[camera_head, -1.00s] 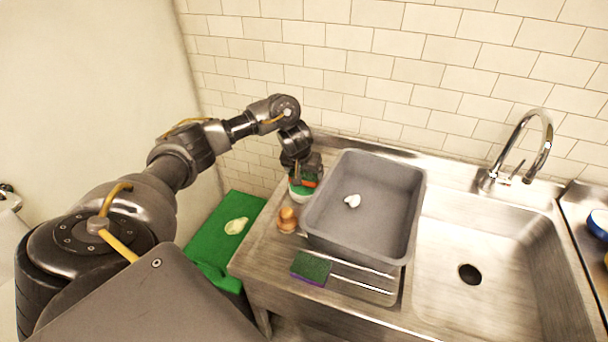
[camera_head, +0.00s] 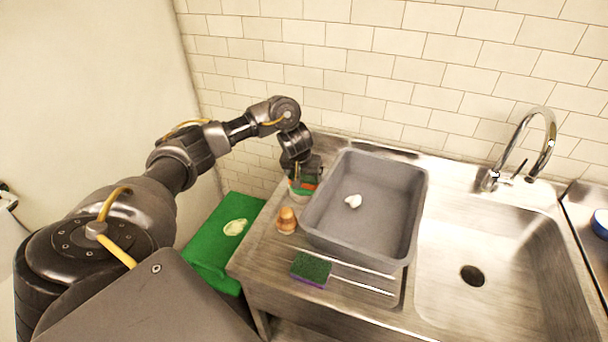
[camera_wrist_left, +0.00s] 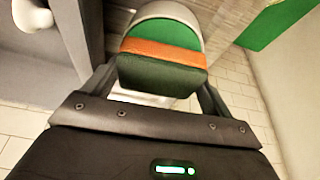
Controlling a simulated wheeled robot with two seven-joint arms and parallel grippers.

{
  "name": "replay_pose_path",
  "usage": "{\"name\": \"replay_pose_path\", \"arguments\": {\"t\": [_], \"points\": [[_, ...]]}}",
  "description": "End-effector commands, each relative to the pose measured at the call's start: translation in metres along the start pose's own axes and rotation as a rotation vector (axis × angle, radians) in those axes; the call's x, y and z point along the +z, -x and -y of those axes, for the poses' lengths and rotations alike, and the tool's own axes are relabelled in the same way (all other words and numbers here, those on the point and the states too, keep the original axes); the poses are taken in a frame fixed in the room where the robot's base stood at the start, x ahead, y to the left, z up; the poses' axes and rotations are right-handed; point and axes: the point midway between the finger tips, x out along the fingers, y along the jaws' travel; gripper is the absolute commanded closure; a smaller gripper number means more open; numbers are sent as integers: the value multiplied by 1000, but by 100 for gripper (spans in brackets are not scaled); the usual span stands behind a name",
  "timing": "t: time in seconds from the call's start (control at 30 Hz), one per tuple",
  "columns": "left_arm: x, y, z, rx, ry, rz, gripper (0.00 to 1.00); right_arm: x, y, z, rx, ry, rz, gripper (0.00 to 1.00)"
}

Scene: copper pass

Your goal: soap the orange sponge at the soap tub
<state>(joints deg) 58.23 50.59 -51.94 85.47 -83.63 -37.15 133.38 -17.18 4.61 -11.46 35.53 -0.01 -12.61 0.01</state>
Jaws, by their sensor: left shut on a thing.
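The orange sponge (camera_wrist_left: 165,52), with a dark green scouring side, sits between the fingers of my left gripper (camera_wrist_left: 158,85). The gripper is shut on it. The soap tub (camera_wrist_left: 168,10) has a pale rim and green contents, and the sponge overlaps its opening in the left wrist view. Whether the sponge touches the soap I cannot tell. In the head view my left gripper (camera_head: 303,180) points down over the tub (camera_head: 295,193), left of the grey basin. A strip of the sponge (camera_head: 307,186) shows under the gripper, which hides most of the tub. My right gripper is out of view.
The grey basin (camera_head: 325,235), with a small white object (camera_head: 353,201) inside, stands close right of the tub. The sink (camera_head: 500,265) and faucet (camera_head: 548,135) are right; a green box (camera_head: 212,255) is left.

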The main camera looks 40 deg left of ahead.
Motion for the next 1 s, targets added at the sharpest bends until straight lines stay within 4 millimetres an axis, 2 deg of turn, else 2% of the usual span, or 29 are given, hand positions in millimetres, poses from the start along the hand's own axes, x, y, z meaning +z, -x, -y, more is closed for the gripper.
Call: {"name": "replay_pose_path", "arguments": {"t": [1.0], "points": [[4,-10,0,0,0,0,33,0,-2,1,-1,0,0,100]]}}
